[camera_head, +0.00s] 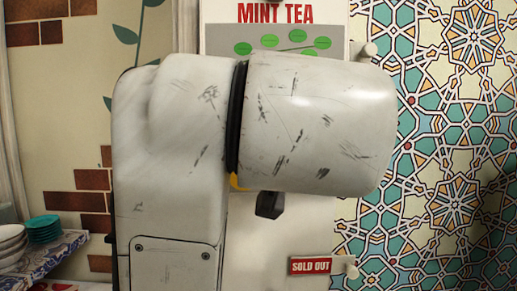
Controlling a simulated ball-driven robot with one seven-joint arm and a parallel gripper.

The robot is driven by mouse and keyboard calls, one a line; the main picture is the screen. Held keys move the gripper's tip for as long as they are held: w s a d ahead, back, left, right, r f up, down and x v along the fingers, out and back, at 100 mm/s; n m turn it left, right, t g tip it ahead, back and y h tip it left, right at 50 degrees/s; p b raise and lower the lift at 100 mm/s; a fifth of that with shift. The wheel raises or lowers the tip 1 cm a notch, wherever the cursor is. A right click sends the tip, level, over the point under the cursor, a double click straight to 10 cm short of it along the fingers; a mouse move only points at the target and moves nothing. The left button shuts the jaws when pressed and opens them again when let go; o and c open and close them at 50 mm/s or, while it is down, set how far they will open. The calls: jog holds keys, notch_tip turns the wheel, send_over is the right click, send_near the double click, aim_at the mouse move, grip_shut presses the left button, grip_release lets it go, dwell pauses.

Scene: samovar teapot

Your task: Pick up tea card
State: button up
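A card or board headed "MINT TEA" (275,14) hangs on the wall at the top centre, with green ovals on a grey panel. My large white scuffed arm covers its lower part. A small dark piece (268,205) pokes out below my arm, with a bit of yellow beside it. It may belong to my gripper, but I cannot tell. The fingers are not clearly visible, and whether they touch or hold anything is hidden behind the arm.
A red "SOLD OUT" sign (310,265) is low on the pale wall, near a light peg (352,268). Another peg (368,50) is at the upper right. Teal dishes (44,229) and white dishes (12,240) stand on a patterned shelf (45,251) at lower left.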

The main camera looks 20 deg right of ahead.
jog(key=shift+s+r, duration=0.1)
jog(key=shift+s, duration=0.05)
jog(key=shift+c, duration=1.2)
grip_shut()
